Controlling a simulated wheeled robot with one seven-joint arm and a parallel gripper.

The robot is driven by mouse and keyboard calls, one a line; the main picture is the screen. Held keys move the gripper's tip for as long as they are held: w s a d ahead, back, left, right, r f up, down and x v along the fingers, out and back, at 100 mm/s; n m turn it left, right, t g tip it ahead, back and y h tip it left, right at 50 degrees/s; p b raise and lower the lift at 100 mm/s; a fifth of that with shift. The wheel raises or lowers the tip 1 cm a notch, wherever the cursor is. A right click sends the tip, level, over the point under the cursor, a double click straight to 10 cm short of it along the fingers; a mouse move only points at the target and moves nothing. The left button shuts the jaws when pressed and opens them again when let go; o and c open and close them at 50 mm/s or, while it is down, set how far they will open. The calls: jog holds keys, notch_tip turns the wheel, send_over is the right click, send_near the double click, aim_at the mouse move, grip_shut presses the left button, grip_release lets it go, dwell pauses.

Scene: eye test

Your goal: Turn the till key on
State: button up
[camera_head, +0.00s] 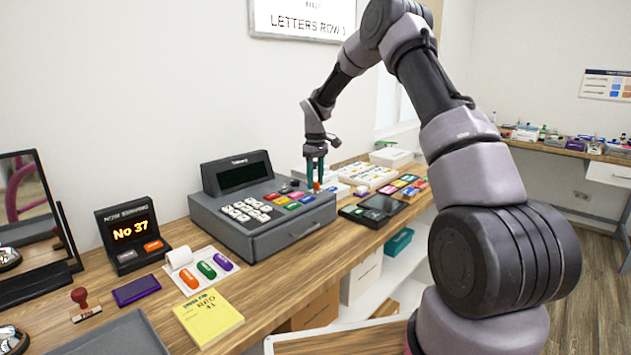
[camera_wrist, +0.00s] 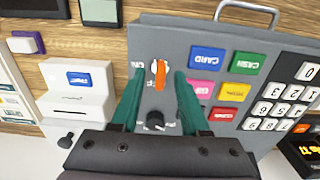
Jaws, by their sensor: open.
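The till (camera_head: 262,222) is a grey cash register on the wooden counter with coloured buttons, a white number pad and a dark display. Its orange till key (camera_wrist: 160,77) sits in a round white lock on the top panel and looks upright in the wrist view. In the head view only a bit of orange (camera_head: 316,186) shows under the fingertips. My gripper (camera_head: 316,172) is above the till's right end, pointing down. In the wrist view its teal fingers (camera_wrist: 160,84) are open, one on each side of the key, with visible gaps. The lettering beside the lock is partly hidden.
A black knob (camera_wrist: 156,122) stands on the panel close to the key, between my fingers. Coloured buttons (camera_wrist: 206,58) lie right of the fingers. A white printer (camera_wrist: 75,92) stands to the left. A dark tablet (camera_head: 377,208) lies right of the till.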

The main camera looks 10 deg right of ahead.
jog(key=shift+f, duration=0.1)
grip_shut()
jog(key=shift+m, duration=0.3)
jog(key=m, duration=1.3)
jog(key=shift+m, duration=2.2)
